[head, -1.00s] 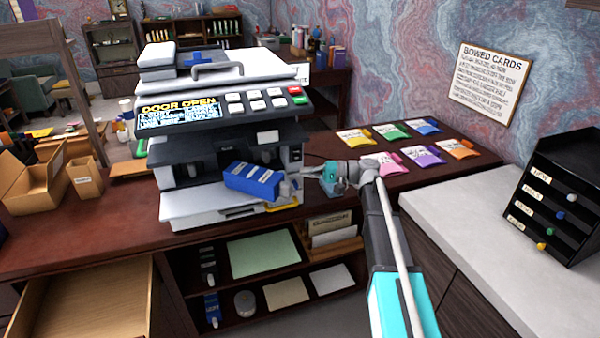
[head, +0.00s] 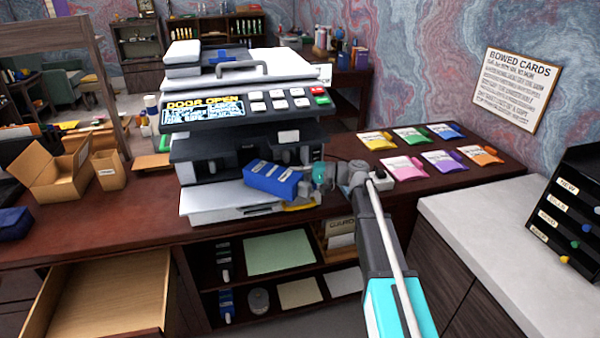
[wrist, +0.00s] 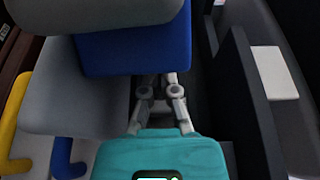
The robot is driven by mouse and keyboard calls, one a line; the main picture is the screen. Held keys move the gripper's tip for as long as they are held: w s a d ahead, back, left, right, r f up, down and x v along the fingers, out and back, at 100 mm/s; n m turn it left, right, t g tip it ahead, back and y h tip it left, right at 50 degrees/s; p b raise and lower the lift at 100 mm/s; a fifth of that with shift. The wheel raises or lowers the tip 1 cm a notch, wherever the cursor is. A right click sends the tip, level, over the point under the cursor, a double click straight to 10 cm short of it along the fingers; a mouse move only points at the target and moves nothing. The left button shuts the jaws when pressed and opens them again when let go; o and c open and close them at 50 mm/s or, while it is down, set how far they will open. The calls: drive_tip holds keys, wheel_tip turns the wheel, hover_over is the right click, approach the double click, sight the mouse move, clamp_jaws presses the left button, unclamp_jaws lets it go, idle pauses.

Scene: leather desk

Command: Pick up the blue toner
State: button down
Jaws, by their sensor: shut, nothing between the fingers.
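The blue toner (head: 270,178) is a blue block with pale markings, tilted at the open front of the copier (head: 248,205). My gripper (head: 303,186) is close beside its right end, partly hidden in the head view. In the wrist view, a blue block (wrist: 135,48), apparently the toner, lies beyond and above my gripper (wrist: 157,82). The fingers are shut with nothing between them. The block hides their tips, and I cannot tell whether they touch it.
A grey block (wrist: 75,95) and a yellow handle (wrist: 15,110) lie left of the fingers. A dark panel (wrist: 250,110) stands close on the right. Coloured packets (head: 403,167) lie right of the copier. A drawer (head: 105,295) stands open at the lower left.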

drive_tip(key=shift+s+d, duration=0.2)
drive_tip(key=shift+s, duration=0.45)
drive_tip(key=shift+s+d, duration=0.15)
drive_tip(key=shift+s, duration=0.45)
drive_tip(key=shift+d, duration=0.1)
drive_tip(key=d, duration=1)
drive_tip(key=shift+s, duration=0.25)
drive_tip(key=shift+s+a+f, duration=0.1)
